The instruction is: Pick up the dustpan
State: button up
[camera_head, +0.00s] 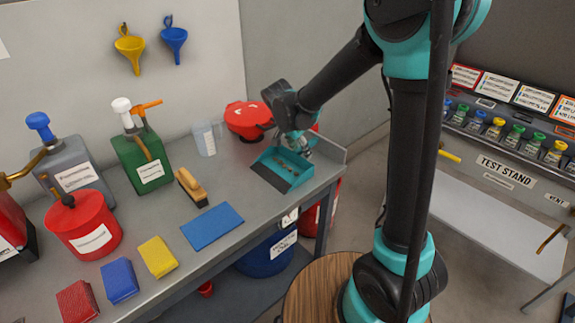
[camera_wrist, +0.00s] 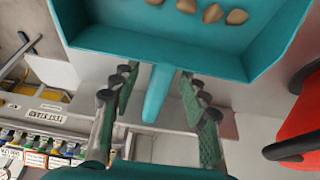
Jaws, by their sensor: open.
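The dustpan (camera_head: 282,168) is teal with a dark front lip and lies on the right end of the grey bench, with its open side toward the front. In the wrist view the teal dustpan (camera_wrist: 165,38) fills the top, with several tan pieces in it. Its handle (camera_wrist: 158,92) points down the picture between my fingers. My gripper (camera_head: 296,140) is at the back of the dustpan in the head view. In the wrist view my gripper (camera_wrist: 158,85) is open, one finger on each side of the handle, with gaps on both sides.
A red container (camera_head: 247,120) stands just behind and left of the dustpan. A clear beaker (camera_head: 204,138), a brush (camera_head: 190,187) and a blue mat (camera_head: 212,227) are to the left. A raised grey edge (camera_head: 332,152) bounds the bench at right.

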jog(key=shift+x, duration=0.75)
jog(key=shift+c, duration=0.4)
grip_shut()
